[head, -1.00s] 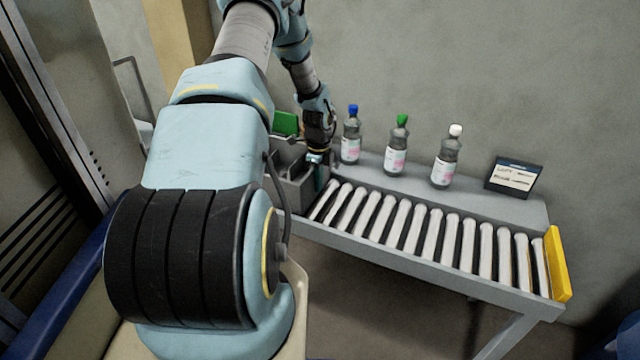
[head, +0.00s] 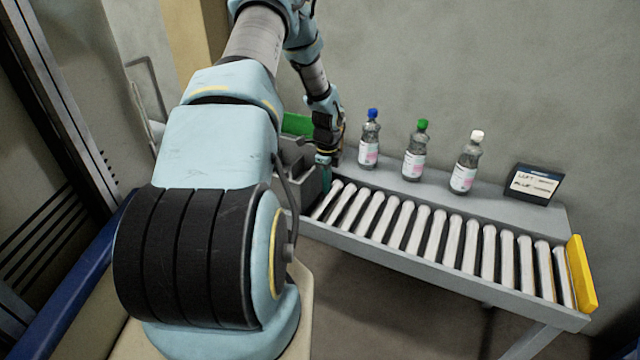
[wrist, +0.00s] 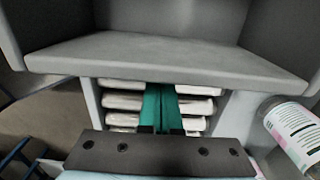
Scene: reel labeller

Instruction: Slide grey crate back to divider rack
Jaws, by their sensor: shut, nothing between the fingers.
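The grey crate (head: 311,190) is at the left end of the roller conveyor in the head view, partly hidden by my arm. In the wrist view its wall and floor fill the top, with a thick near edge (wrist: 165,60). My gripper (head: 323,172) points down at the crate's right side. Its teal fingers (wrist: 162,105) are together and empty; their tips go out of sight at the crate's edge. I cannot tell whether they touch it. A green panel (head: 298,123) stands behind the crate; I cannot tell whether it belongs to the divider rack.
The roller conveyor (head: 440,228) is clear right of my gripper, up to a yellow end stop (head: 582,272). Three bottles with blue (head: 369,145), green (head: 414,155) and white (head: 466,165) caps stand on the back ledge, beside a small sign (head: 534,184).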

